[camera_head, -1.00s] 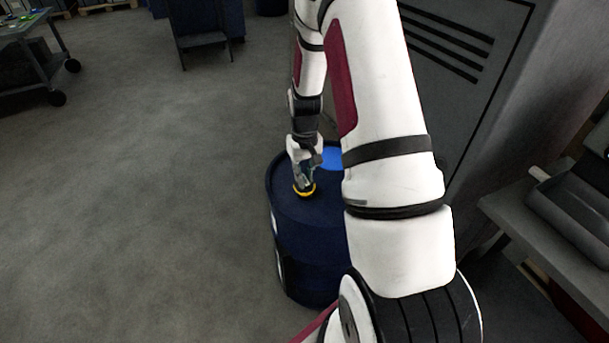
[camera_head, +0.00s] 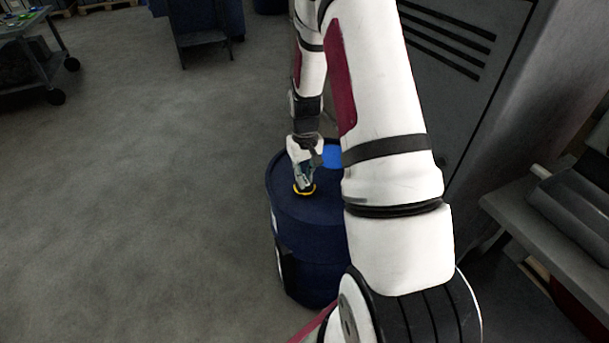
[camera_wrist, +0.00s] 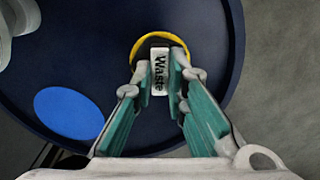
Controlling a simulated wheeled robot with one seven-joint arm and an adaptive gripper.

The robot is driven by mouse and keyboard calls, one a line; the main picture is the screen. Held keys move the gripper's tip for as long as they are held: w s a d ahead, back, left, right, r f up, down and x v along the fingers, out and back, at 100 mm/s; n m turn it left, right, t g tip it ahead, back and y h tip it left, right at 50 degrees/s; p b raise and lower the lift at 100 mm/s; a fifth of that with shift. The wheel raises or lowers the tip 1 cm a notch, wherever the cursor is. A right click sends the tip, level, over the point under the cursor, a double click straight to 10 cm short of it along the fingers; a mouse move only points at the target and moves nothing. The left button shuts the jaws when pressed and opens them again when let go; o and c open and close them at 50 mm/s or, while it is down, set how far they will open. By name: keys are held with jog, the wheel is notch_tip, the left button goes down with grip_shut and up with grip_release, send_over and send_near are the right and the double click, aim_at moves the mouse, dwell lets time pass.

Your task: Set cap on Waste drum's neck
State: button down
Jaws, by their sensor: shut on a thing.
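The Waste drum (camera_head: 315,240) is dark blue and stands upright on the floor, partly hidden behind my arm. Its dark blue top also shows in the wrist view (camera_wrist: 65,45). My gripper (camera_head: 304,186) points down at the drum's top near its left side. In the wrist view my gripper (camera_wrist: 164,82) is shut on the grey tab, marked "Waste", of the cap (camera_wrist: 159,37). The cap has a yellow rim, which also shows below the fingers in the head view (camera_head: 304,193). The drum's neck is hidden under the cap; I cannot tell whether the cap touches it.
A blue disc (camera_wrist: 67,113) lies on the drum's top beside the gripper. A grey cabinet (camera_head: 465,75) stands behind and to the right, and a bench (camera_head: 540,220) is at the right. A cart (camera_head: 40,65) stands at the far left. The floor on the left is clear.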

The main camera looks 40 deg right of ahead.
dwell(0.4)
jog(key=c, duration=1.5)
grip_release()
notch_tip(320, 180, up, 12)
